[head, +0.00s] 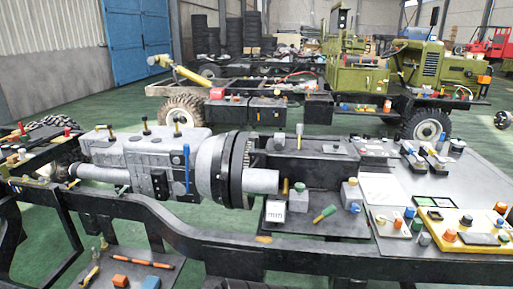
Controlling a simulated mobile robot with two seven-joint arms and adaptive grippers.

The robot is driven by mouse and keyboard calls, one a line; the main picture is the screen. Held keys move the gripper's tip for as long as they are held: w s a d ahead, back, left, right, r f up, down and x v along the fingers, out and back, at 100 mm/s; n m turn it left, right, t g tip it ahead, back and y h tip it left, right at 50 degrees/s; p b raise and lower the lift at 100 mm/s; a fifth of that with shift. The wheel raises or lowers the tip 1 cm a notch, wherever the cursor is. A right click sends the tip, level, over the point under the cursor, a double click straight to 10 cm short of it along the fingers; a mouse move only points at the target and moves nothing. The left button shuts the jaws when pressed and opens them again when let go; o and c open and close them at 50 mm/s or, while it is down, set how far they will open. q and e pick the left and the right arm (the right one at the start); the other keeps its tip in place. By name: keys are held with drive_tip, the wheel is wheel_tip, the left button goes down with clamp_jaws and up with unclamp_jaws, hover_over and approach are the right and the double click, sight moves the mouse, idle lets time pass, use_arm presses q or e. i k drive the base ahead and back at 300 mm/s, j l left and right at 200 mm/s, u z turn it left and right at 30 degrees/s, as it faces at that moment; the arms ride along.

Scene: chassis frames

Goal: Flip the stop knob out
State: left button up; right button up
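Neither of my grippers shows in the head view. Several small knobs and levers are in view, and I cannot tell which one is the stop knob. A grey box with a blue-green knob (299,187) stands on the dark plate at the middle, with a yellow-topped knob (285,187) beside it. An upright blue lever (187,167) is on the grey gearbox (150,158), which has black knobs on top.
The black chassis frame (330,258) runs across the front. A grey table (470,180) at right bears a yellow tray (452,244) and several small coloured parts. A green truck (385,72) stands behind.

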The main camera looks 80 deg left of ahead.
sight(278, 145)
drive_tip(key=u, duration=2.6)
drive_tip(key=i+l+u, duration=0.15)
drive_tip(key=u, duration=0.3)
drive_tip(key=i+l+u, duration=0.15)
drive_tip(key=u, duration=0.3)
drive_tip(key=l+u, duration=0.3)
drive_tip(key=u, duration=0.15)
drive_tip(key=i+l+u, duration=0.1)
drive_tip(key=l, duration=0.35)
drive_tip(key=i+l, duration=0.15)
drive_tip(key=l, duration=0.35)
drive_tip(key=i+l+u, duration=0.15)
drive_tip(key=l, duration=0.3)
drive_tip(key=k, duration=0.05)
